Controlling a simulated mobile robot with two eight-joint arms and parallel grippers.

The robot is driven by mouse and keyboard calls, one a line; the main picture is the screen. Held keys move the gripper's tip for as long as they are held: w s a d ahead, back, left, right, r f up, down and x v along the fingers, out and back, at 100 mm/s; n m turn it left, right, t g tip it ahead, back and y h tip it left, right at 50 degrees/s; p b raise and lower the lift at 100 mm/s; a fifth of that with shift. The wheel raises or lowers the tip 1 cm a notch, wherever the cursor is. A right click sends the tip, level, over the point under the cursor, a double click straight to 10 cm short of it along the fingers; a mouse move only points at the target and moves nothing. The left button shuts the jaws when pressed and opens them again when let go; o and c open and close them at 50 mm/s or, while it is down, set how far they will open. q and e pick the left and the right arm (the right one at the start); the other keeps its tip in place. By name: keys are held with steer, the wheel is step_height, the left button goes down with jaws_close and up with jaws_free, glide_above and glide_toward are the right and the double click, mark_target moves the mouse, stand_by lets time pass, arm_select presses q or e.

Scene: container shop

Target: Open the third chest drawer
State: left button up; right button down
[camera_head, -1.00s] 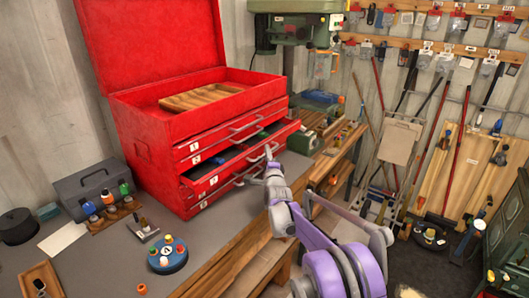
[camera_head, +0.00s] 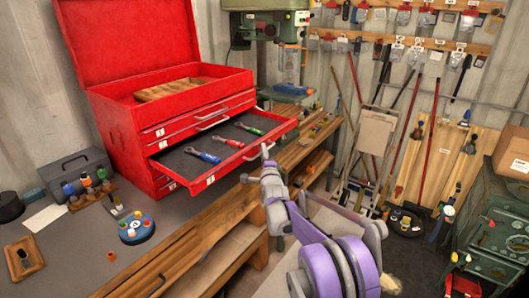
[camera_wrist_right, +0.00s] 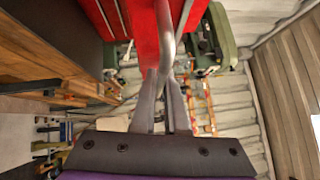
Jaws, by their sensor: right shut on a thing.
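The red tool chest (camera_head: 120,120) stands on the workbench with its lid raised. Its numbered third drawer (camera_head: 225,165) is pulled well out. A blue, a red and a green wrench lie on its dark lining. My right gripper (camera_head: 266,158) is at the front of this drawer, shut on its metal handle (camera_wrist_right: 167,45). In the right wrist view the two fingers (camera_wrist_right: 165,88) close around the bar beside the red drawer front. The upper drawers and the one below are shut. My left gripper is not in view.
The workbench (camera_head: 85,245) holds a grey toolbox (camera_head: 75,170), small bottles, a round blue holder (camera_head: 136,230) and a wooden tray (camera_head: 23,258). A green drill press (camera_head: 262,25) stands behind right. A green cabinet (camera_head: 485,230) is at the right.

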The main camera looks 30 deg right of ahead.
steer(key=shift+w, duration=0.15)
steer(key=c, duration=0.9)
jaws_free()
steer(key=shift+c, duration=0.2)
steer(key=b+v, duration=0.1)
steer(key=v, duration=1)
steer(key=shift+b, duration=0.4)
steer(key=shift+a, duration=0.1)
